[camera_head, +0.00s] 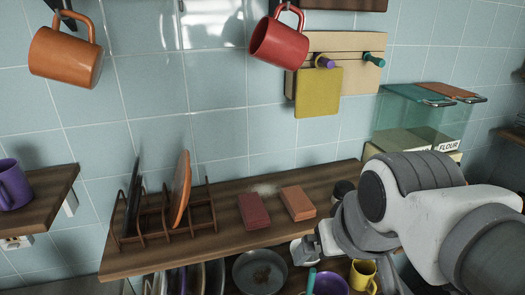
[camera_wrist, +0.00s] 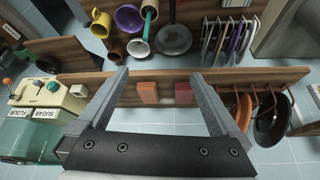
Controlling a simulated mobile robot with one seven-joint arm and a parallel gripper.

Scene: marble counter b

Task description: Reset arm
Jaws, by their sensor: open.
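My arm reaches in from the right in the head view, and my gripper (camera_head: 308,246) is by the front edge of the wooden shelf (camera_head: 235,230). In the wrist view my gripper (camera_wrist: 158,74) has its two fingers wide apart with nothing held between them. An orange-brown block (camera_head: 297,203) and a dark red block (camera_head: 253,211) lie side by side on the shelf. Both blocks also show beyond the fingers in the wrist view, the orange one (camera_wrist: 148,92) left of the red one (camera_wrist: 183,93). The gripper does not touch them.
A wooden rack (camera_head: 150,222) holds upright plates, including an orange plate (camera_head: 181,188). An orange mug (camera_head: 66,55) and a red mug (camera_head: 279,42) hang above. A teal flour bin (camera_head: 405,115) stands at the right. A yellow mug (camera_head: 362,274) and purple bowl (camera_head: 330,284) sit below.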

